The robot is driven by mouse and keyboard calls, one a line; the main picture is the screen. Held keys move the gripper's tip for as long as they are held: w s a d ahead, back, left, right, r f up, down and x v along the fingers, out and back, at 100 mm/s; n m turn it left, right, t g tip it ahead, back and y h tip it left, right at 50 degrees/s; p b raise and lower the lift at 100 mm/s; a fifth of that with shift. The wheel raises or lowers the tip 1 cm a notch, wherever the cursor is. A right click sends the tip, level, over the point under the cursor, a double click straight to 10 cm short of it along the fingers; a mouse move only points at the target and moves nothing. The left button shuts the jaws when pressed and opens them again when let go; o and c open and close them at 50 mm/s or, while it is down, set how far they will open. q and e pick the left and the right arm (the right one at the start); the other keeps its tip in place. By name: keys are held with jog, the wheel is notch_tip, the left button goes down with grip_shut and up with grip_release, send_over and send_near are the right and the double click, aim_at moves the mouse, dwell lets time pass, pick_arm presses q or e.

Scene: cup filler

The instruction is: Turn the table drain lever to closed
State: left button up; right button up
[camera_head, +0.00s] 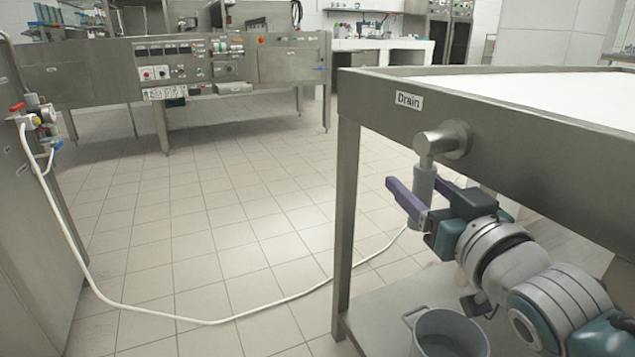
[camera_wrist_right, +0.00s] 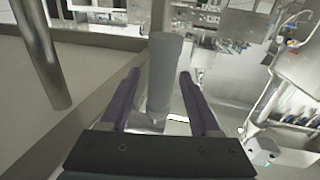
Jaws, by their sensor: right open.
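The drain lever (camera_head: 423,187) is a grey cylinder handle hanging straight down from a metal pivot (camera_head: 445,140) on the table's side, beside a "Drain" label (camera_head: 409,100). My right gripper (camera_head: 414,183) is open, with its purple fingers around the lever handle from the near right side. In the right wrist view the lever handle (camera_wrist_right: 164,75) stands between the two spread fingers (camera_wrist_right: 158,80), with a visible gap to each. My left gripper is not in view.
The steel table (camera_head: 348,210) has a leg left of the lever. A grey bucket (camera_head: 448,335) stands on the shelf below. A white hose (camera_head: 215,322) runs across the tiled floor from a valve panel (camera_head: 38,118). A control console (camera_head: 190,65) stands farther back.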

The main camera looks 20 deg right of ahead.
jog(key=shift+w+d, duration=0.1)
jog(key=shift+w, duration=1)
grip_shut()
dwell(0.7)
